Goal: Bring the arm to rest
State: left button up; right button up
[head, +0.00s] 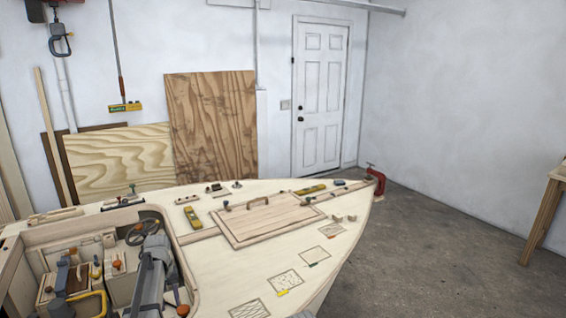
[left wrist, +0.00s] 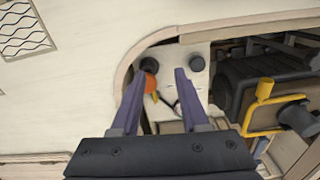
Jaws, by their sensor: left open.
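My left arm is the grey arm over the cockpit opening at the lower left of the head view. Its gripper (head: 168,292) points down near the cockpit's right front corner. In the left wrist view the gripper (left wrist: 159,76) shows two grey-purple fingers spread apart, with nothing held between them. An orange knob (left wrist: 151,83) lies beyond the left fingertip; whether they touch I cannot tell. My right gripper is in neither view.
The plywood deck (head: 225,270) surrounds the cockpit. A yellow handle (left wrist: 264,92) stands right of the fingers. A steering wheel (head: 143,231) is close to my arm. A hatch cover (head: 265,222) lies ahead. The floor (head: 430,250) is clear at right.

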pick_arm(q)
jog(key=s+d, duration=0.1)
jog(key=d, duration=0.2)
jog(key=s+d+m, duration=0.1)
jog(key=s+d, duration=0.1)
jog(key=d, duration=0.2)
jog(key=s+d+m, duration=0.1)
jog(key=s+d, duration=0.1)
jog(key=d, duration=0.1)
jog(key=shift+d+f, duration=0.2)
jog(key=s+d, duration=0.2)
jog(key=s+d+m, duration=0.1)
jog(key=s+d, duration=0.1)
jog(key=d, duration=0.1)
jog(key=s+d+m, duration=0.1)
jog(key=s+d, duration=0.1)
jog(key=d, duration=0.1)
jog(key=shift+s+d+f+b, duration=0.1)
jog(key=shift+s+f+b, duration=0.1)
jog(key=shift+b, duration=0.2)
jog(key=s+d+m+y, duration=0.1)
jog(key=s+d+m, duration=0.4)
jog(key=s+d, duration=0.7)
jog(key=s, duration=0.3)
jog(key=shift+s+f+b, duration=0.25)
jog(key=shift+f+b, duration=0.05)
jog(key=shift+b, duration=0.05)
